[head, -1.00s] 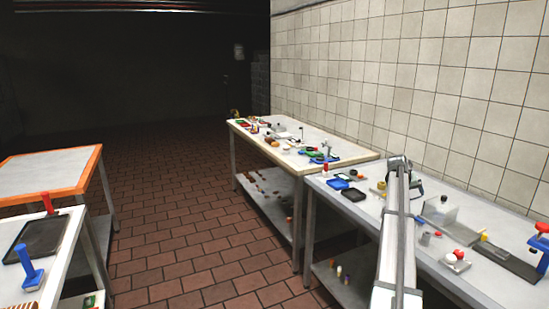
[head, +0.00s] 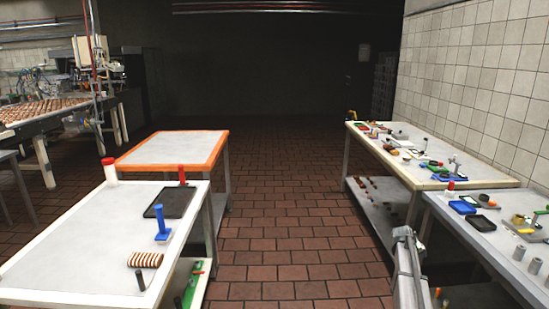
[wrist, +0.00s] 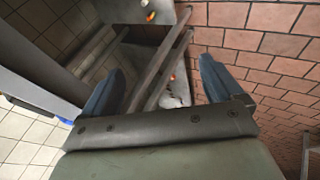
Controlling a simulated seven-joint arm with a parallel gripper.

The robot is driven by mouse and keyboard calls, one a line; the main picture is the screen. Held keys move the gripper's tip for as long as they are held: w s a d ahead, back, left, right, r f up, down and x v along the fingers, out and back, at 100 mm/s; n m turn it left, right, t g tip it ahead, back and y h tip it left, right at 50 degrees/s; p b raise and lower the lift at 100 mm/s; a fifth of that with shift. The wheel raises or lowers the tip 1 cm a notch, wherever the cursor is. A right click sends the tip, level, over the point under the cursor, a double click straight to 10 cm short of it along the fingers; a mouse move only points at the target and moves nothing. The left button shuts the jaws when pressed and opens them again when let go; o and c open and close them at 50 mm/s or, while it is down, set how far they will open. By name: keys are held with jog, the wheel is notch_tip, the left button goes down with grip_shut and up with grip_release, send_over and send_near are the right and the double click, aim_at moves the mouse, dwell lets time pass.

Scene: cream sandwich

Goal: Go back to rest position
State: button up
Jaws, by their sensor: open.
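My gripper (wrist: 160,82) shows in the wrist view with its two blue-grey fingers spread wide apart and nothing between them. Beyond the fingers are grey metal table legs, a lower shelf with small items, and red brick floor. In the head view my arm (head: 407,272) stands at the lower right, beside the right-hand tables. The gripper's fingers cannot be made out in that view.
A white table (head: 70,245) at left holds a dark tray, a blue-handled tool and a striped brown-and-white item. An orange-edged table (head: 170,150) stands behind it. Cluttered tables (head: 460,170) line the right wall. The brick floor (head: 290,250) between is clear.

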jog(key=s+a+f+g+y, duration=0.4)
jog(key=s+a+f, duration=2.1)
jog(key=s+f, duration=0.15)
jog(key=s+a+f+g, duration=0.2)
jog(key=s+a, duration=0.3)
jog(key=s, duration=0.7)
jog(key=s+a+f+g+y, duration=0.1)
jog(key=s+a, duration=0.5)
jog(key=s, duration=0.7)
jog(key=s+a+f+g+y, duration=0.1)
jog(key=s+a+f+g, duration=0.2)
jog(key=s, duration=0.9)
jog(key=shift+s+a+f+g, duration=0.15)
jog(key=shift+a+g, duration=0.15)
jog(key=shift+a, duration=0.9)
